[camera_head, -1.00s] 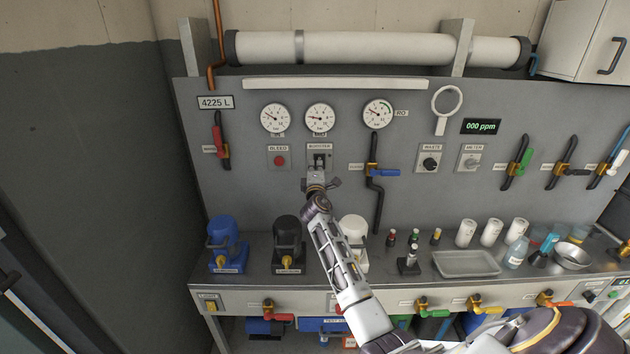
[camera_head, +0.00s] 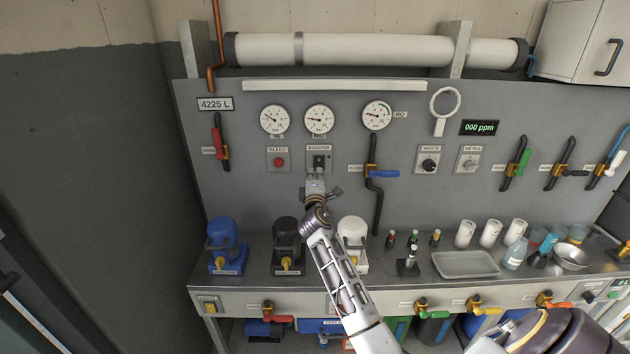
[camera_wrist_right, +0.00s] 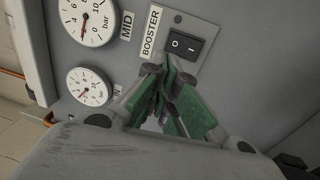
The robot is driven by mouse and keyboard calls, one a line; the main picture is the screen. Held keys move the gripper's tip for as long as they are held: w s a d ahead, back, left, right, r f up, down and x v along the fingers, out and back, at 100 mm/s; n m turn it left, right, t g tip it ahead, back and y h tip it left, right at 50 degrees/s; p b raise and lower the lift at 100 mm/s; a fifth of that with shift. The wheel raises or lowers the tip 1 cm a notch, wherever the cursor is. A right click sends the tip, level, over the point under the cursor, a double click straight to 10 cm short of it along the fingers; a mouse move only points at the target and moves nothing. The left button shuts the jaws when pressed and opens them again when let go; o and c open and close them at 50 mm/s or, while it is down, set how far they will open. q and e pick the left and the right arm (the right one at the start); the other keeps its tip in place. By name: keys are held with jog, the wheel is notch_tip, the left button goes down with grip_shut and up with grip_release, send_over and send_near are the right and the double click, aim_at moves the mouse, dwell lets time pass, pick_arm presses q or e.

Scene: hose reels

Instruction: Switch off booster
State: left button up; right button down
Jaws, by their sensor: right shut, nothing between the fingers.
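The booster switch (camera_head: 319,161) is a small black rocker on a light plate under the BOOSTER label (camera_head: 319,147) on the grey panel. In the right wrist view, the switch (camera_wrist_right: 181,44) shows its O and I marks, but I cannot tell which side is pressed in. My right gripper (camera_head: 316,180) is just below the switch in the head view. Its green-padded fingers (camera_wrist_right: 166,68) are closed together and empty, with the tips close to the lower edge of the switch plate. I cannot tell whether they touch it. My left gripper is not in view.
The red bleed button (camera_head: 279,161) is left of the switch. A black pipe with a blue-handled valve (camera_head: 384,173) is to the right. Gauges (camera_head: 319,119) are above. Pumps (camera_head: 287,238) and a tray (camera_head: 466,264) stand on the bench below.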

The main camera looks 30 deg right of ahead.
jog(key=shift+r+v, duration=0.25)
jog(key=shift+v, duration=0.75)
jog(key=shift+r+v, duration=0.25)
jog(key=shift+v, duration=0.75)
